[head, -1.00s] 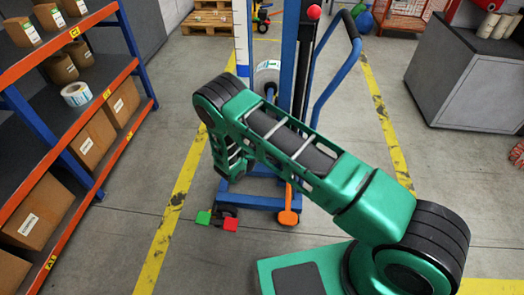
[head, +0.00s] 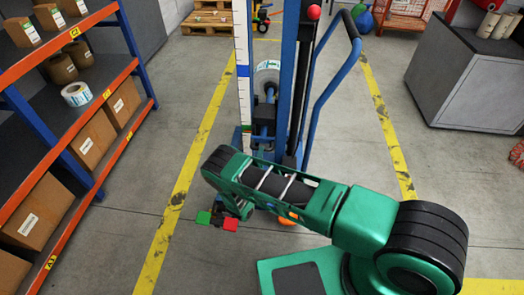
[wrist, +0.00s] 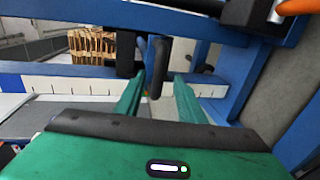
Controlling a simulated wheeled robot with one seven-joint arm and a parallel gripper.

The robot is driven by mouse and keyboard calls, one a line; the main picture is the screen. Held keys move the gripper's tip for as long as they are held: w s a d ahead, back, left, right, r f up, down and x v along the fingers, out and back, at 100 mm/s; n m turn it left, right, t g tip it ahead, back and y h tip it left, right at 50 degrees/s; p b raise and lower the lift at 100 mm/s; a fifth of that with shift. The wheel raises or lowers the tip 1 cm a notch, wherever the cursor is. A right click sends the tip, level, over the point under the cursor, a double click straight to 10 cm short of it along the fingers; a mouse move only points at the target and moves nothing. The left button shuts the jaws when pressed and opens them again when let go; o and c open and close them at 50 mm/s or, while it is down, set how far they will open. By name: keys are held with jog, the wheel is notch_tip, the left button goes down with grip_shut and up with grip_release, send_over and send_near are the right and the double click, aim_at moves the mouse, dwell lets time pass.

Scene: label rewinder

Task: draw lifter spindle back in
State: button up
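The blue lifter's mast (head: 290,75) stands ahead with a white scale (head: 242,60) along its left side. A label roll (head: 267,75) sits at the far end of the lifter's spindle assembly, and a blue cylinder (head: 263,122) and black block show nearer. In the wrist view my gripper (wrist: 161,79) is open, its two green fingers apart. A dark rounded bar (wrist: 157,66) shows between the fingertips, with visible gaps on both sides. I cannot tell whether it is the spindle's handle or how deep it is. My fingers are hidden behind my arm in the head view.
Red (head: 231,225) and green (head: 203,217) blocks sit low by the lifter's base. An orange part (head: 288,221) is partly behind my arm. A shelf (head: 75,130) stands left and a grey cabinet (head: 465,85) right. Floor between the yellow lines is mostly clear.

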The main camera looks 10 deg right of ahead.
jog(key=shift+x, duration=3.05)
grip_shut()
